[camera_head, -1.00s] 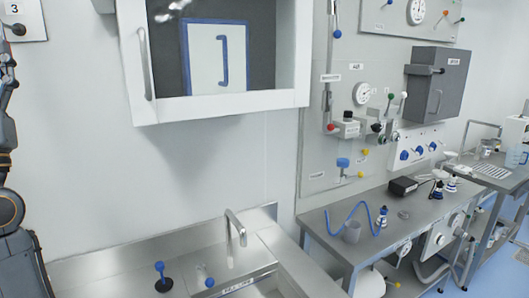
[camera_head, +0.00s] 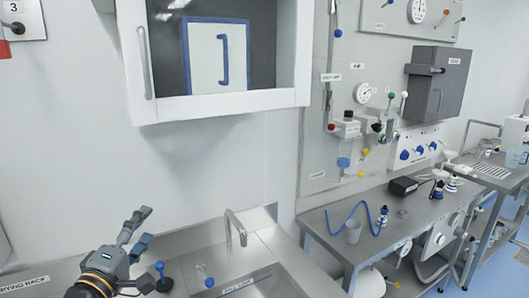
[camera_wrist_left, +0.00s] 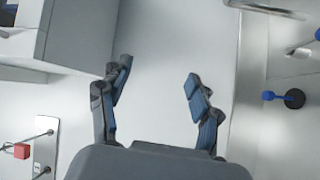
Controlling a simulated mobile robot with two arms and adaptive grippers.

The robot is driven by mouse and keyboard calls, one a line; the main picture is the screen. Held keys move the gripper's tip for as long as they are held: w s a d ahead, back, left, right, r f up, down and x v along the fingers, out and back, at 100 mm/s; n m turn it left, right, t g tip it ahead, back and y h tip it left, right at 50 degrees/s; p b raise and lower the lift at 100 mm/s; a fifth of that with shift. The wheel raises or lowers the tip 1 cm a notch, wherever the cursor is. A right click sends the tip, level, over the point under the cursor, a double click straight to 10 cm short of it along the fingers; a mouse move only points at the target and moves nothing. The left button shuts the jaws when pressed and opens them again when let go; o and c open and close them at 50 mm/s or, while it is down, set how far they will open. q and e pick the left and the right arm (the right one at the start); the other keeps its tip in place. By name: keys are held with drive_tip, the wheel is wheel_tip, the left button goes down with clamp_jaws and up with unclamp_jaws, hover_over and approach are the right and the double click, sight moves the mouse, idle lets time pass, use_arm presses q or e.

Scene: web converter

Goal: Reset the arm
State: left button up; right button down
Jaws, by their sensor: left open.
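My left gripper (camera_head: 143,228) is at the lower left of the head view, with its dark fingers spread apart above the steel counter. In the left wrist view the two blue-padded fingers of this gripper (camera_wrist_left: 158,85) stand apart with nothing between them, against a pale wall. My right gripper is in neither view.
A steel sink counter (camera_head: 190,235) lies below the white wall cabinet (camera_head: 215,108). A blue-knobbed lever (camera_head: 160,272) and a tap (camera_head: 236,228) stand close right of my left gripper. A steel bench (camera_head: 330,220) with lab items is further right.

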use_arm(q)
drive_tip(key=s+d+f+m+g, duration=0.2)
drive_tip(key=s+f+m+g, duration=0.15)
drive_tip(key=f, duration=0.45)
drive_tip(key=s+d+f+m+g+y, duration=0.1)
drive_tip(key=s+f+m+g, duration=0.1)
drive_tip(key=s+f, duration=0.4)
drive_tip(key=s+d+f+m+g, duration=0.2)
drive_tip(key=s+f+m+g, duration=0.1)
drive_tip(key=f, duration=0.6)
drive_tip(key=s+f+m+g+y, duration=0.1)
drive_tip(key=s+f+m+g, duration=0.3)
drive_tip(key=s, duration=0.6)
drive_tip(key=s+f+m+g+y, duration=0.1)
drive_tip(key=s+f+m+g, duration=0.25)
drive_tip(key=s+f, duration=0.45)
wheel_tip(320, 180, down, 30)
drive_tip(key=s+r+b, duration=0.1)
drive_tip(key=s+b, duration=0.1)
drive_tip(key=b, duration=0.4)
drive_tip(key=s+a+f+g+b, duration=0.1)
drive_tip(key=s+f+b, duration=0.1)
drive_tip(key=s+f, duration=0.6)
drive_tip(key=s+a+f+b, duration=0.2)
drive_tip(key=s+f, duration=0.7)
drive_tip(key=f, duration=0.4)
drive_tip(key=shift+g, duration=0.4)
